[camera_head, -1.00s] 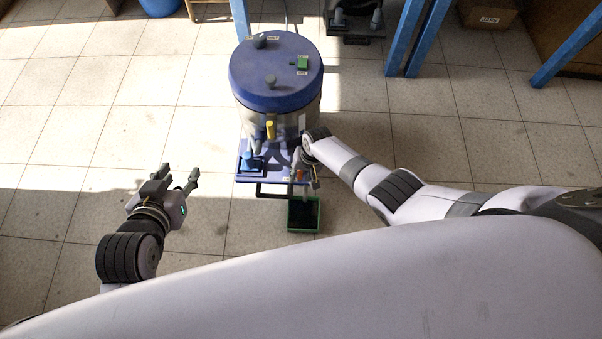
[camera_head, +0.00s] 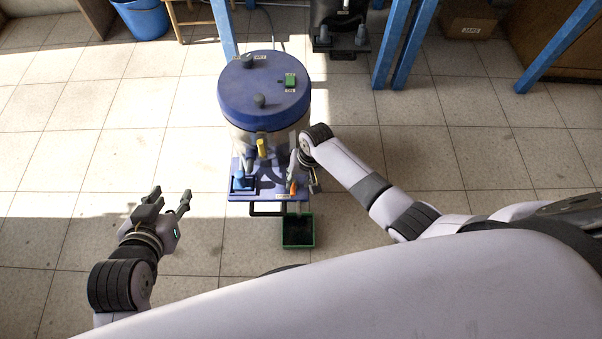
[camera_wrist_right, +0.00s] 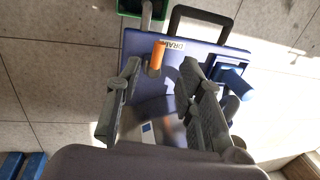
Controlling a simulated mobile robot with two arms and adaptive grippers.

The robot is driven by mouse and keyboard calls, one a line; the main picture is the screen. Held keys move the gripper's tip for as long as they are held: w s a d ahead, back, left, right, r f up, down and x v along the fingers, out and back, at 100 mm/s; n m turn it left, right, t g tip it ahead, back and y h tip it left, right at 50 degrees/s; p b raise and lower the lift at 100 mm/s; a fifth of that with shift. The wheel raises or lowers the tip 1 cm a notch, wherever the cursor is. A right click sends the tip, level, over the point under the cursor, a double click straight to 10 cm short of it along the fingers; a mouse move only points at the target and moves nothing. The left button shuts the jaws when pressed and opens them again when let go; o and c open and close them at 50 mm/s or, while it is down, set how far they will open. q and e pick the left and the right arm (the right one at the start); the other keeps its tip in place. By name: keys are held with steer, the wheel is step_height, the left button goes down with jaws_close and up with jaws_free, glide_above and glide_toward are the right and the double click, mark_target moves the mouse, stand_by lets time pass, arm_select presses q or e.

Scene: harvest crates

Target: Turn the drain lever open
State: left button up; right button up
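The drain lever has an orange handle (camera_wrist_right: 158,55) beside a "DRAIN" label on the blue base plate (camera_wrist_right: 205,52). In the head view the orange handle (camera_head: 293,187) shows at the front right of the base. My right gripper (camera_wrist_right: 160,66) is open, its two fingers apart with the orange handle between their tips in the picture; contact is not clear. In the head view my right gripper (camera_head: 302,172) is small and partly hidden by its wrist. My left gripper (camera_head: 170,196) is open and empty over the floor at left.
A blue lever (camera_head: 246,181) and a yellow handle (camera_head: 262,148) are left of the drain lever. A green-rimmed tray (camera_head: 299,245) sits on the floor in front. Floor at left is clear.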

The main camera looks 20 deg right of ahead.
steer(key=shift+s+d+r, duration=0.1)
steer(key=shift+d+r, duration=0.1)
steer(key=shift+r, duration=0.7)
steer(key=shift+s+d+r, duration=0.1)
steer(key=shift+d+r, duration=0.05)
steer(key=shift+r, duration=0.7)
steer(key=shift+w, duration=0.1)
